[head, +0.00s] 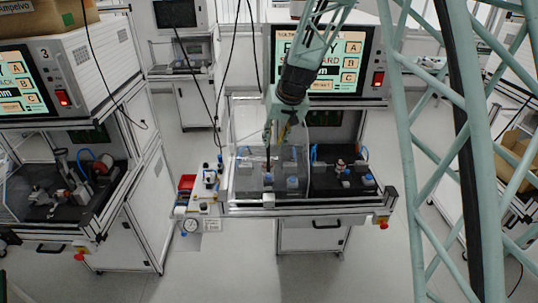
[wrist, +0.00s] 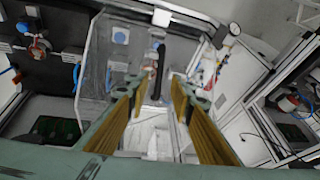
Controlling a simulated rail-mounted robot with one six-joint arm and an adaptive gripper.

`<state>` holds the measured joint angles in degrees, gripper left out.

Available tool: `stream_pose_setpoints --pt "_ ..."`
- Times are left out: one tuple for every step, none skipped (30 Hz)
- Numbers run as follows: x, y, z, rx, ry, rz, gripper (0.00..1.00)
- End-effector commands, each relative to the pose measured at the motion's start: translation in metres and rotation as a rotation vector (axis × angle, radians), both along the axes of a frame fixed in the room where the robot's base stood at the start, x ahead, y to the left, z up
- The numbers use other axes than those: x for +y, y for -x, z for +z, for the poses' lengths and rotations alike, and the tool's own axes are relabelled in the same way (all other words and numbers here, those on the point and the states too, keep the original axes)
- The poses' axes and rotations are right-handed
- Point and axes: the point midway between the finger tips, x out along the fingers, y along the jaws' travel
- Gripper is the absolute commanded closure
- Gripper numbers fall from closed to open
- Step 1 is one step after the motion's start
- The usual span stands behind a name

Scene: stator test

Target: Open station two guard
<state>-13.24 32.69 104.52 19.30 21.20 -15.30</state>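The middle station, with a clear guard (head: 244,181) over the left part of its dark deck, stands ahead in the head view; its number is hidden behind my arm. The transparent guard also shows in the wrist view (wrist: 97,65), left of my fingers. My gripper (head: 275,133) points down at the guard's upper area. In the wrist view my gripper (wrist: 163,76) has its two yellow-and-green fingers apart. A dark upright bar (wrist: 157,82), perhaps the guard's handle, shows between the fingertips, nearer the left one. I see a gap on its right; contact on its left is unclear.
A screen (head: 345,55) stands behind the deck. The uncovered right deck (head: 350,183) holds small parts. A red bin (head: 186,183) and a gauge (head: 190,226) sit at the left end. Station 3 (head: 100,60) stands left. Floor in front is clear.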

Motion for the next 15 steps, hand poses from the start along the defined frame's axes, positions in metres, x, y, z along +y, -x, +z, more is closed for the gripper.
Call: stream_pose_setpoints --pt "0.001 -0.002 -0.005 0.001 0.0 0.0 0.78" --pt "0.002 -0.003 -0.008 0.002 0.0 0.0 0.78" --pt "0.003 -0.004 -0.012 0.002 0.0 0.0 0.78" --pt "0.003 -0.005 -0.015 0.002 0.0 0.0 0.78" --pt "0.004 -0.006 -0.018 0.002 0.0 0.0 0.78" --pt "0.005 -0.007 -0.021 0.002 0.0 -0.001 0.78" --pt "0.005 -0.008 -0.024 0.001 0.0 -0.001 0.78" --pt "0.006 -0.009 -0.026 0.001 0.0 0.0 0.78" --pt "0.007 -0.011 -0.03 0.001 0.0 0.0 0.78" --pt "0.007 -0.012 -0.033 0.002 0.0 0.0 0.78" --pt "0.008 -0.013 -0.036 0.002 0.0 0.0 0.78" --pt "0.008 -0.014 -0.04 0.003 0.001 0.0 0.78" --pt "0.009 -0.015 -0.042 0.002 0.0 0.0 0.78" --pt "0.01 -0.016 -0.044 0.002 0.0 -0.001 0.78" --pt "0.01 -0.018 -0.048 0.001 0.0 -0.001 0.78"
